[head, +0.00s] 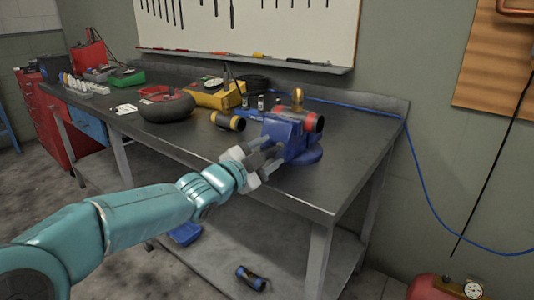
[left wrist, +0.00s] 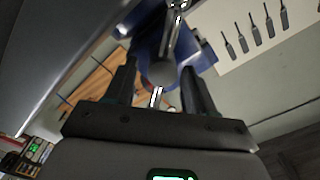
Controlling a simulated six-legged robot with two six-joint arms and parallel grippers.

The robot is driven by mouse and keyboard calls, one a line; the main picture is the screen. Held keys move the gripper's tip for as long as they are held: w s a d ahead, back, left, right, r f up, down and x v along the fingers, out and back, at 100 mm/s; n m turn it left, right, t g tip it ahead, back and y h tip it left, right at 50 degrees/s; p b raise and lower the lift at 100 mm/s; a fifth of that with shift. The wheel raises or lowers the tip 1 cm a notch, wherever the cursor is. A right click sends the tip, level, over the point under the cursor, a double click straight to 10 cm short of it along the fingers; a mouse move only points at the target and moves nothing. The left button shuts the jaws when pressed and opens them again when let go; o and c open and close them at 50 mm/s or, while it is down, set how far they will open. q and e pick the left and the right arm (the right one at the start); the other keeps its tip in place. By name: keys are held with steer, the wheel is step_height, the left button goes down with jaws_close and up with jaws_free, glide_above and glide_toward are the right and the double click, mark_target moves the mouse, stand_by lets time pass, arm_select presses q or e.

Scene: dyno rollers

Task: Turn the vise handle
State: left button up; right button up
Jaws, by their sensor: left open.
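The blue vise (head: 295,140) stands near the right front corner of the workbench (head: 345,165). In the left wrist view the vise (left wrist: 200,52) is above the fingers. Its shiny metal handle (left wrist: 173,38) crosses the rounded grey screw end (left wrist: 162,74), and its lower end reaches between my fingers. My left gripper (head: 265,165) is at the front of the vise and hides the handle in the head view. In the left wrist view the gripper (left wrist: 160,92) is open, fingers on either side of the handle's lower end. Contact cannot be told. My right gripper is not in view.
A red and black cylinder (head: 312,122) and a brass piece (head: 297,97) are at the vise's top. A yellow and black cylinder (head: 228,121) lies to its left. A dark round item (head: 165,107) is farther left. A blue cable (head: 355,106) runs along the back. The bench's front middle is clear.

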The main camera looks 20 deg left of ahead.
arm_select(q)
steer(key=shift+w+d, duration=0.1)
steer(key=shift+w, duration=0.1)
steer(key=c, duration=1)
steer(key=shift+o, duration=0.2)
steer(key=shift+f+b, duration=0.1)
steer(key=shift+b, duration=0.2)
steer(key=m+b, duration=0.2)
steer(key=shift+s+f+m, duration=0.1)
steer(key=shift+f+m, duration=0.15)
steer(key=shift+m, duration=0.15)
steer(key=shift+m+b, duration=1.25)
steer(key=shift+m, duration=0.35)
